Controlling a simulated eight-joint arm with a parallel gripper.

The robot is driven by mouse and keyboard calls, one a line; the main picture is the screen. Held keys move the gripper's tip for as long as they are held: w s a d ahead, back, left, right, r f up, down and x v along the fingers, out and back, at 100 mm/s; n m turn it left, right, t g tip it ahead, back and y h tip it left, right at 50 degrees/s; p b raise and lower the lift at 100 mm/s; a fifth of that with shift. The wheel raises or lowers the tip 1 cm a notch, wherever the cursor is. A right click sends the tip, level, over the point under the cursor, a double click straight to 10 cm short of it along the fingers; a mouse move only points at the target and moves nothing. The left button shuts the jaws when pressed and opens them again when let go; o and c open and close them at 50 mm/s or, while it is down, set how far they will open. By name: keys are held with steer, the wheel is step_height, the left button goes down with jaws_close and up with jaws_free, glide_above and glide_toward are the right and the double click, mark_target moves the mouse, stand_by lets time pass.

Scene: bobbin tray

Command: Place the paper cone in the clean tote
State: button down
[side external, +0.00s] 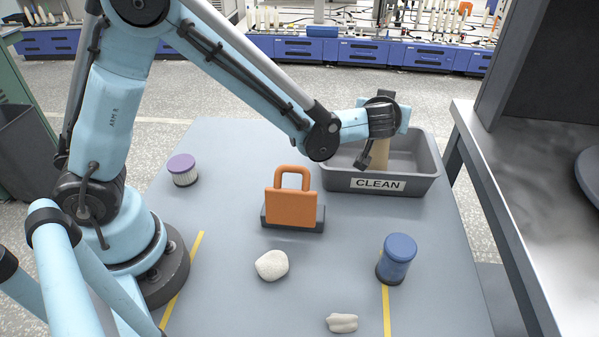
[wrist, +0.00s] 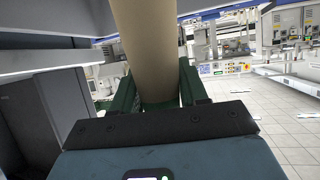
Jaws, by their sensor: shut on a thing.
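The tan paper cone (side external: 381,154) is held in my gripper (side external: 376,138) at the grey tote marked CLEAN (side external: 425,186). In the side view the cone overlaps the tote's opening; I cannot tell whether its lower end touches the tote floor. In the wrist view the cone (wrist: 150,45) stands between the green fingers of my gripper (wrist: 160,88), which are shut on it. The gripper hides part of the cone in the side view.
On the table are an orange padlock-shaped block (side external: 291,207), a purple-topped filter (side external: 183,170), a blue-lidded jar (side external: 397,258), a white lump (side external: 271,265) and a small pale piece (side external: 342,323). A metal bench (side external: 520,190) stands at the right.

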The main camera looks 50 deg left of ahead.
steer(key=c, duration=0.6)
jaws_free()
steer(key=shift+f, duration=0.1)
steer(key=shift+r, duration=0.2)
steer(key=v, duration=1.1)
steer(key=shift+s+a+f+m+g+h, duration=0.55)
steer(key=shift+s+a+m+h, duration=0.55)
steer(key=shift+s+a, duration=1)
steer(key=shift+s+a+f+m+g+h, duration=0.55)
steer(key=shift+s+a+m+h, duration=0.65)
steer(key=shift+s, duration=1.6)
steer(key=shift+s+a+f+m+g+h, duration=0.4)
steer(key=shift+s+a+m+g+h, duration=0.6)
steer(key=shift+s+a, duration=1.2)
steer(key=shift+s+d+t, duration=0.25)
steer(key=shift+t, duration=0.05)
